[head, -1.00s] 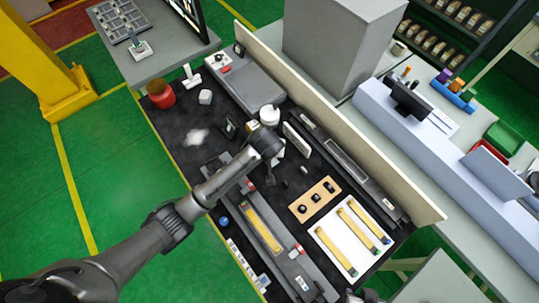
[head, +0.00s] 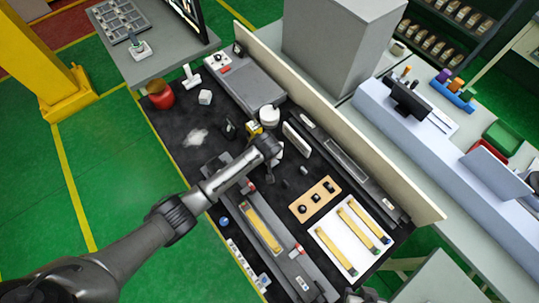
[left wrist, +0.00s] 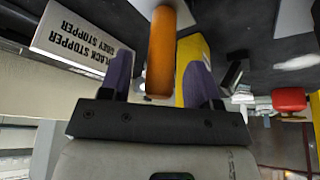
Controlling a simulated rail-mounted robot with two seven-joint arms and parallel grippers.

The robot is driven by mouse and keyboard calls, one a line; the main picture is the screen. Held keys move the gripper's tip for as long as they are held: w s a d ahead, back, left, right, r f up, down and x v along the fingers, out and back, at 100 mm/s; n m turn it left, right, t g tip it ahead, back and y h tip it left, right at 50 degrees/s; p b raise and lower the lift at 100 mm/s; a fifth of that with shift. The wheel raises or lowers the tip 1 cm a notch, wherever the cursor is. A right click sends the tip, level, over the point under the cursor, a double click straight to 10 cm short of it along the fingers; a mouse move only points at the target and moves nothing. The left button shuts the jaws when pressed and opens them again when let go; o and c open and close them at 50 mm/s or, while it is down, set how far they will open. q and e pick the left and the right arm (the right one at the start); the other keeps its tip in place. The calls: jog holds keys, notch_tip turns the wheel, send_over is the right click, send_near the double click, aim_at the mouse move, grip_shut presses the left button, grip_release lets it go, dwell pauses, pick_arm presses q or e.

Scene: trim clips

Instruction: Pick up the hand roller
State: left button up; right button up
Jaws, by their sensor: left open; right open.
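In the left wrist view an orange cylindrical handle (left wrist: 161,50), which looks like the hand roller's, stands between my left gripper's (left wrist: 160,68) two purple fingers. Gaps show on both sides of it, so the fingers are open around it and not closed on it. The roller end is not clear in this view. In the head view my left arm's wrist covers the hand roller and the left fingers. A small dark part of my right gripper (head: 364,296) shows at the bottom edge, away from the roller.
A yellow block (left wrist: 192,60) stands close behind the handle. A white label stand (left wrist: 82,42) is beside it, also seen in the head view (head: 297,139). A red pot (head: 161,97) and a white cylinder (head: 269,115) stand on the dark bench. A wooden holder (head: 315,199) lies to the right.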

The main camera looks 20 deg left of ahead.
pick_arm(q)
jog(key=shift+c, duration=0.3)
grip_shut()
dwell(0.3)
jog(key=shift+r, duration=0.1)
jog(key=shift+r, duration=0.55)
notch_tip(320, 180, up, 3)
jog(key=shift+w+f, duration=0.1)
jog(key=d+r+b, duration=0.2)
jog(key=d+r, duration=0.5)
jog(key=d, duration=0.4)
jog(key=shift+d, duration=0.35)
